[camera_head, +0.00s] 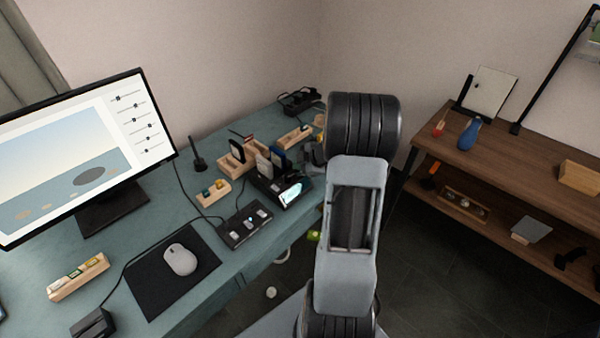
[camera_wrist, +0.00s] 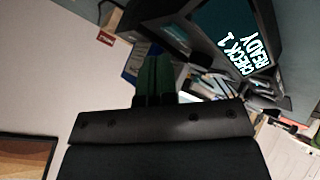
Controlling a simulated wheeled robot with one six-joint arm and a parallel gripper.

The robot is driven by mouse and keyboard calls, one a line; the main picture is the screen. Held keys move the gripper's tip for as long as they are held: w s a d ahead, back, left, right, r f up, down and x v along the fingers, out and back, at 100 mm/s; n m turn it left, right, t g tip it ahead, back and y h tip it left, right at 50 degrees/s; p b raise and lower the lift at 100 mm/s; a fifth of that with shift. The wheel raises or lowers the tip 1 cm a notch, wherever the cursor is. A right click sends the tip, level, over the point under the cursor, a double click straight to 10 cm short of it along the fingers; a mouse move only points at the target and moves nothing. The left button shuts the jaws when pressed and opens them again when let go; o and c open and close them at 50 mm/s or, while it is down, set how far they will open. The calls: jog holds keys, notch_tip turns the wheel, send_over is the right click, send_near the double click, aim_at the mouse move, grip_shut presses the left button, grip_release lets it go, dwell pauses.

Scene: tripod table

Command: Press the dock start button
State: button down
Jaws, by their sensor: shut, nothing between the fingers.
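The dock (camera_head: 268,186) is a dark unit near the right edge of the teal desk, with a lit screen (camera_head: 291,194) and upright cards at its back. In the wrist view the screen (camera_wrist: 245,52) fills the upper right, tilted, and reads "CHECK 1 READY". I cannot make out a start button in either view. My gripper (camera_wrist: 155,78) is shut and empty, its fingers pointing up the wrist picture, left of the screen. I cannot tell whether it touches anything. In the head view my arm hides part of the desk's right edge.
A black panel with several small keys (camera_head: 245,227) lies in front of the dock. Wooden holders (camera_head: 236,166) stand behind it. A mouse (camera_head: 180,259) on a dark mat and a monitor (camera_head: 140,120) are left. A brown shelf (camera_head: 540,170) stands right, across a floor gap.

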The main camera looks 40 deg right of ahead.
jog(key=shift+f, duration=0.75)
dwell(0.6)
jog(key=shift+r, duration=0.2)
jog(key=shift+r+p, duration=0.6)
jog(key=shift+p, duration=0.5)
jog(key=shift+r, duration=0.15)
notch_tip(320, 180, up, 5)
jog(key=p, duration=0.6)
jog(key=shift+f, duration=0.2)
dwell(0.3)
